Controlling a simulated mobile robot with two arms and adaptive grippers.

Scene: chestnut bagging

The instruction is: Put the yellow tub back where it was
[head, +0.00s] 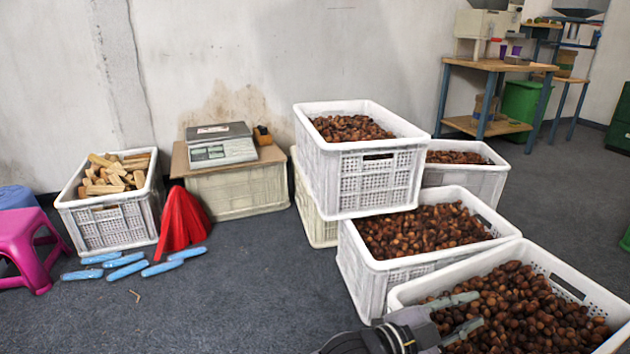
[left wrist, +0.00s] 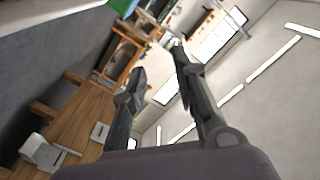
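I cannot make out a yellow tub in either view. My left gripper (head: 462,315) is at the bottom right of the head view, over the chestnuts in the nearest white crate (head: 402,296). Its two fingers are apart, with only chestnuts seen behind them. In the left wrist view the fingers of this gripper (left wrist: 158,82) are also apart with nothing held between them. I cannot tell whether the fingers touch the chestnuts. My right gripper is not in view.
More white crates of chestnuts (head: 345,128) are stacked behind. A scale (head: 220,145) stands on a board-topped crate. A crate of wooden pieces (head: 108,215), red cloth-like object (head: 183,222), blue packets (head: 126,270) and pink stool (head: 22,245) are left.

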